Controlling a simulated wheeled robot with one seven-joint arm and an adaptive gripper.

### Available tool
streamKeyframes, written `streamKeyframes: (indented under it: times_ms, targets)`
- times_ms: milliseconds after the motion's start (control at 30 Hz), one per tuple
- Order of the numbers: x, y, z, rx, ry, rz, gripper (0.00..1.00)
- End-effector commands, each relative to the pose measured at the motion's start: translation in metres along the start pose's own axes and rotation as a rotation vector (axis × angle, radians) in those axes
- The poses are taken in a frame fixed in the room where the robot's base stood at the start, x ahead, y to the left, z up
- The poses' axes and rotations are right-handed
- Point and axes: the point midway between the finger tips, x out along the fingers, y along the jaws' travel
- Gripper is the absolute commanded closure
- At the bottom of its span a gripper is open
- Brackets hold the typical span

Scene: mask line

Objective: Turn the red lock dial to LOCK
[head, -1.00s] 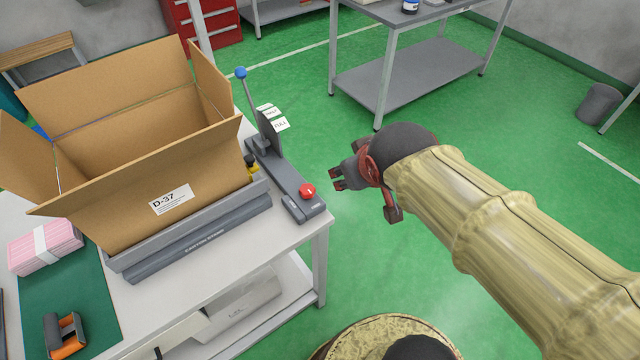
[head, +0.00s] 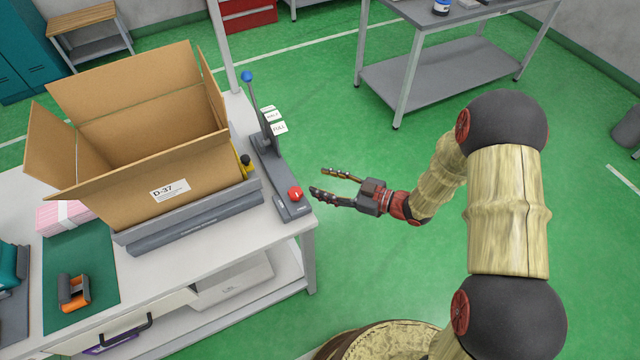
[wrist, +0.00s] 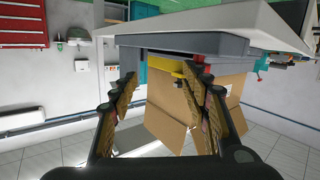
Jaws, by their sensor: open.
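The red lock dial (head: 295,194) sits on the near end of a grey lever base (head: 275,172) at the right edge of the workbench. A lever with a blue knob (head: 247,76) rises from that base's far part. My gripper (head: 319,182) is open and empty, just right of the dial, fingers pointing left toward it and not touching it. In the wrist view my two fingers (wrist: 163,92) stand apart with nothing between them. The picture there is turned over, and I cannot clearly pick out the dial. The dial's markings are too small to read.
An open cardboard box (head: 150,170) stands in a grey frame on the workbench (head: 190,259), left of the lever base. An orange-handled tool (head: 74,292) lies on a green mat. A grey metal table (head: 450,75) stands at the back right. Green floor is free right of the bench.

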Motion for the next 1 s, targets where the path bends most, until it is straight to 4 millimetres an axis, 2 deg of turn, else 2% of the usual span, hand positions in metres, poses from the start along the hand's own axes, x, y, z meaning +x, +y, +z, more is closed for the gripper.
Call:
streamKeyframes:
  times_ms: [33, 100, 233, 367, 800, 1000]
  targets:
    - [0.000, -0.016, 0.001, 0.029, 0.046, -0.040, 0.53]
    - [-0.001, -0.033, 0.002, 0.059, 0.102, -0.081, 0.53]
    - [-0.004, -0.050, 0.002, 0.093, 0.166, -0.125, 0.53]
    - [0.000, -0.056, 0.001, 0.101, 0.184, -0.139, 0.53]
    - [0.059, -0.063, -0.010, 0.099, 0.182, -0.138, 0.53]
    - [0.070, -0.063, -0.013, 0.099, 0.181, -0.135, 0.53]
